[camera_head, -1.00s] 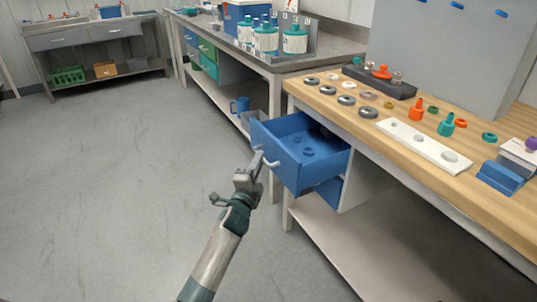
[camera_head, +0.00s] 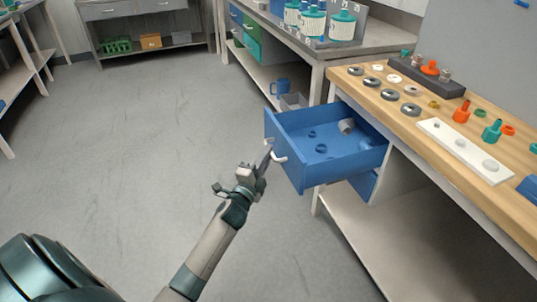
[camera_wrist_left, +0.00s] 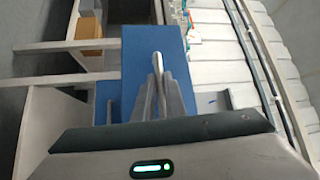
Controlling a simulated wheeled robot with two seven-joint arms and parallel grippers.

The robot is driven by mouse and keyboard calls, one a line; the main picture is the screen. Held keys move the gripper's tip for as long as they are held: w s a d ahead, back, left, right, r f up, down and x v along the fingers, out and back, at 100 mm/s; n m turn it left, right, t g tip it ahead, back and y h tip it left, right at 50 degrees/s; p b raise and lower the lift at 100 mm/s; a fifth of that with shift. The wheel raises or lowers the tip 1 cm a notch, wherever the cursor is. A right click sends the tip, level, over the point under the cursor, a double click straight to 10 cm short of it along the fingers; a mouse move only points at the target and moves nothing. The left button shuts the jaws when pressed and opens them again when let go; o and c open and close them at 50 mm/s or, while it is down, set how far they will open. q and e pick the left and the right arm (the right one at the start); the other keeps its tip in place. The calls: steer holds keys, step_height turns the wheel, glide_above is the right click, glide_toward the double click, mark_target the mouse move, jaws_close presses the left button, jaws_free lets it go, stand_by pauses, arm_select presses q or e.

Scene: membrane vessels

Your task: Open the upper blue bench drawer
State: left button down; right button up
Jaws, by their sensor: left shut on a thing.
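The upper blue bench drawer (camera_head: 328,160) is pulled out from under the wooden bench top. Its inside shows a few blue rings and a grey cylindrical piece. A pale bar handle (camera_head: 279,158) is on its front. My left gripper (camera_head: 267,160) is shut on the handle, with the arm reaching in from below. In the left wrist view the fingers (camera_wrist_left: 157,97) close around the pale handle in front of the blue drawer front (camera_wrist_left: 135,48). A lower blue drawer (camera_head: 366,184) shows partly beneath and looks shut. My right gripper is not in view.
The wooden bench top (camera_head: 470,185) holds rings, fittings, a white plate (camera_head: 466,150) and a dark block (camera_head: 428,74). A grey bench (camera_head: 300,45) with bottles stands behind. A blue mug (camera_head: 281,86) is on its lower shelf. The floor left of the drawer is clear.

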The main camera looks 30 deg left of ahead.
arm_select(q)
steer(key=c, duration=1.8)
jaws_free()
steer(key=shift+s, duration=0.1)
steer(key=s+d+f, duration=0.2)
steer(key=s, duration=1.5)
steer(key=shift+d+f, duration=0.15)
steer(key=shift+f, duration=0.1)
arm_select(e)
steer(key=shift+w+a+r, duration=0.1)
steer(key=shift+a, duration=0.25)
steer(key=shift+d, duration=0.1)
